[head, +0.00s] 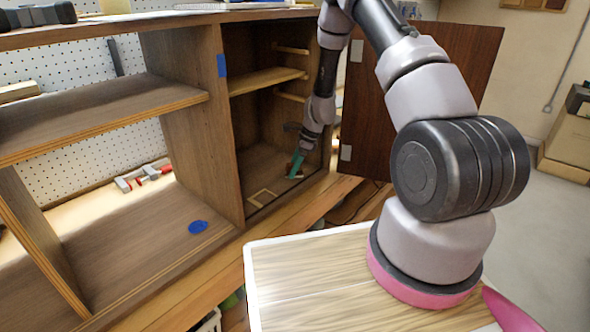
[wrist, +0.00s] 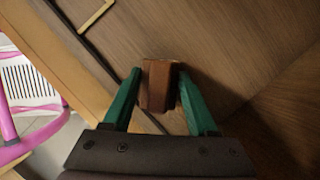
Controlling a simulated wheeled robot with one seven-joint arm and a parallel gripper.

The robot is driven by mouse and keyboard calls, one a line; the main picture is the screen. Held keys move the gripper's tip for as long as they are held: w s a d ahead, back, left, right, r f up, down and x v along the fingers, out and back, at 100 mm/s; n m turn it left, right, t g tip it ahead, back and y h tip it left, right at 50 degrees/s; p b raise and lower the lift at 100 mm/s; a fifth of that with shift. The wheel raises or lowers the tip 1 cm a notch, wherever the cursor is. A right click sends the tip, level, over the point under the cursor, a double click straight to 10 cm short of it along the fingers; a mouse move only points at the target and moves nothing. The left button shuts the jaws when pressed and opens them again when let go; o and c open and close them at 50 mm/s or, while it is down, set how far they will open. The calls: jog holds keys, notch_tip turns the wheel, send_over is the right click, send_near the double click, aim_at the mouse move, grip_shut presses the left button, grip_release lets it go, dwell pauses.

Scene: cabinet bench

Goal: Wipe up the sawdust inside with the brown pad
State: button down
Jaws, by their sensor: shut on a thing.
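My gripper (wrist: 160,98) has green fingers and is shut on the brown pad (wrist: 157,86), a small brown block between the fingertips in the wrist view. In the head view my gripper (head: 295,166) reaches down inside the open right compartment of the cabinet (head: 232,130), low over its floor. The pad is a small brown patch by the fingertips there. I cannot tell whether it touches the floor. No sawdust can be made out on the compartment floor (wrist: 220,50) in either view.
A pale square outline (head: 262,198) lies near the compartment's front edge. A wooden shelf (head: 265,80) is above my gripper, and the dark door (head: 430,95) stands open at right. A blue patch (head: 198,227) and red-grey clamps (head: 143,177) are at left.

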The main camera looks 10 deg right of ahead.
jog(key=shift+a+r, duration=0.1)
jog(key=shift+r, duration=2.4)
jog(key=shift+r, duration=0.1)
jog(key=shift+r, duration=1.45)
jog(key=c, duration=0.8)
grip_release()
jog(key=shift+c, duration=0.2)
grip_shut()
